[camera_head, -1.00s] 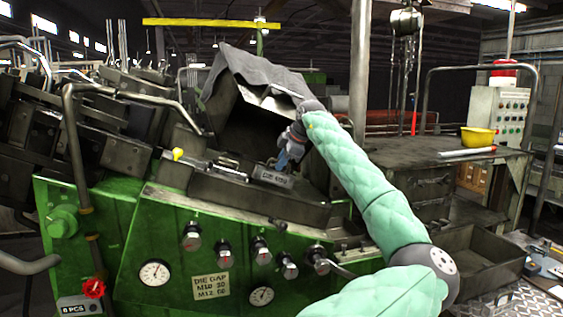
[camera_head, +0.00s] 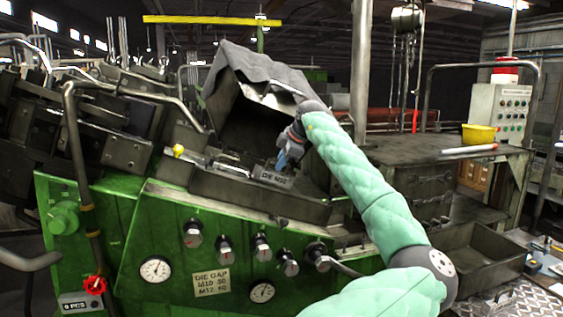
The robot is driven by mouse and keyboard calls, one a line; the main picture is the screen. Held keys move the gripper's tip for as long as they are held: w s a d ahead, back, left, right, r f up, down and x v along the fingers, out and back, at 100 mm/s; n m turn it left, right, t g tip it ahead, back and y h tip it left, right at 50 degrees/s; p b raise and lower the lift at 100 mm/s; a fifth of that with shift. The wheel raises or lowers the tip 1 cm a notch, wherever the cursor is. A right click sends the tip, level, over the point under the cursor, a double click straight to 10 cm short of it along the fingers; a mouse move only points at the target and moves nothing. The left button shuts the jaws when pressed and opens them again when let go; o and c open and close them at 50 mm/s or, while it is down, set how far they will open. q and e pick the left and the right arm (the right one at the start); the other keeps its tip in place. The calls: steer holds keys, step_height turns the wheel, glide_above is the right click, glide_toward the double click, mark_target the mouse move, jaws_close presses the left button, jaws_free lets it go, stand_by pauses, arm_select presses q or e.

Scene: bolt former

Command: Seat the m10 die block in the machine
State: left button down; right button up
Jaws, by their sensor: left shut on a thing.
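The dark die block (camera_head: 275,179), with a pale label that seems to read DIE M10, is at the right part of the long dark bed on top of the green machine (camera_head: 120,225). My left gripper (camera_head: 284,161) is shut on it from above, with the mint-padded arm reaching over from the lower right. The block is low at the bed. I cannot tell whether it rests fully in its place, as its underside and far side are hidden. My right gripper is not in view.
A raised dark hood (camera_head: 240,110) stands just behind the gripper. Knobs and a crank handle (camera_head: 335,264) stick out from the front panel. The gap plate (camera_head: 212,283) reads M10 30, M12 60 or similar. A grey tray (camera_head: 470,262) and a workbench (camera_head: 420,155) are at right.

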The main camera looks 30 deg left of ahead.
mark_target(276, 172)
arm_select(q)
steer(key=shift+s+a+f, duration=0.15)
steer(key=shift+f, duration=0.25)
steer(key=shift+s+a+f, duration=0.1)
steer(key=shift+s+f, duration=0.05)
steer(key=shift+f, duration=0.25)
stand_by(0.8)
steer(key=shift+a+f, duration=0.1)
steer(key=shift+f, duration=0.2)
stand_by(0.3)
steer(key=shift+s+a+f, duration=0.1)
steer(key=shift+s+f, duration=0.05)
steer(key=shift+f, duration=0.25)
stand_by(0.3)
steer(key=shift+s+a+f+b, duration=0.1)
steer(key=shift+f+b, duration=0.1)
steer(key=shift+b, duration=0.1)
stand_by(0.5)
steer(key=shift+s+f, duration=0.1)
steer(key=shift+f, duration=0.25)
steer(key=shift+f, duration=0.1)
steer(key=c, duration=1.4)
jaws_free()
steer(key=shift+s, duration=0.1)
